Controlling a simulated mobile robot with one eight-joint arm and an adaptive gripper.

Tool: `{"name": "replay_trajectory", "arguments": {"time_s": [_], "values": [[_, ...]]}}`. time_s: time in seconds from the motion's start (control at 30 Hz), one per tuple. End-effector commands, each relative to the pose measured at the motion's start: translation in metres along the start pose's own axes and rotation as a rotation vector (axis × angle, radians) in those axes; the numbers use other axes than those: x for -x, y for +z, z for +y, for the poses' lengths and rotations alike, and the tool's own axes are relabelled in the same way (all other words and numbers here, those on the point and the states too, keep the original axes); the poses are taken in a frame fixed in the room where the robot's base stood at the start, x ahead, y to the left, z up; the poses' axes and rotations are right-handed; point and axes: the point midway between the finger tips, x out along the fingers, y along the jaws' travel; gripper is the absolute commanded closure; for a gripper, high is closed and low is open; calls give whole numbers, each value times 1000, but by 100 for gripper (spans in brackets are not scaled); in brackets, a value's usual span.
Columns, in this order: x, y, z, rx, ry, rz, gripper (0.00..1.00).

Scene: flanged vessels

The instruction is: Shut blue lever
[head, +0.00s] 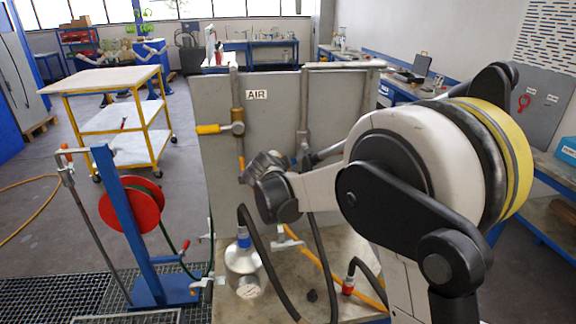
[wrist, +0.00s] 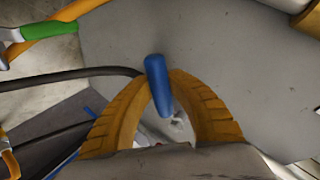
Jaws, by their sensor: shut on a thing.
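The blue lever (wrist: 158,84) shows in the wrist view as a rounded blue handle between the two ribbed orange fingers of my gripper (wrist: 163,78). The fingers are closed in on it from both sides, and its end sticks out past their tips. The lever's root and valve body are mostly hidden behind my fingers and palm. In the head view my gripper (head: 245,172) is in front of the grey panel, below the yellow-handled valve. The blue lever cannot be made out there, hidden by my wrist.
The grey panel (head: 214,95) with an AIR label carries a yellow-handled valve (head: 208,129) and pipes. A silvery vessel (head: 242,258) with hoses stands below my wrist. A blue stand (head: 125,220) with a red reel is at left. A green handle (wrist: 50,30) shows in the wrist view.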

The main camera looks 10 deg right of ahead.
Motion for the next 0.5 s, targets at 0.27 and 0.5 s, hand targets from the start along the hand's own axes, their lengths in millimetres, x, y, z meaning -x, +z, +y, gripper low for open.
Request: {"name": "replay_trajectory", "arguments": {"time_s": [0.27, 0.5], "values": [[14, -5, -20, -204, 3, -136, 100], [20, -9, -30, -337, 6, -224, 100]]}}
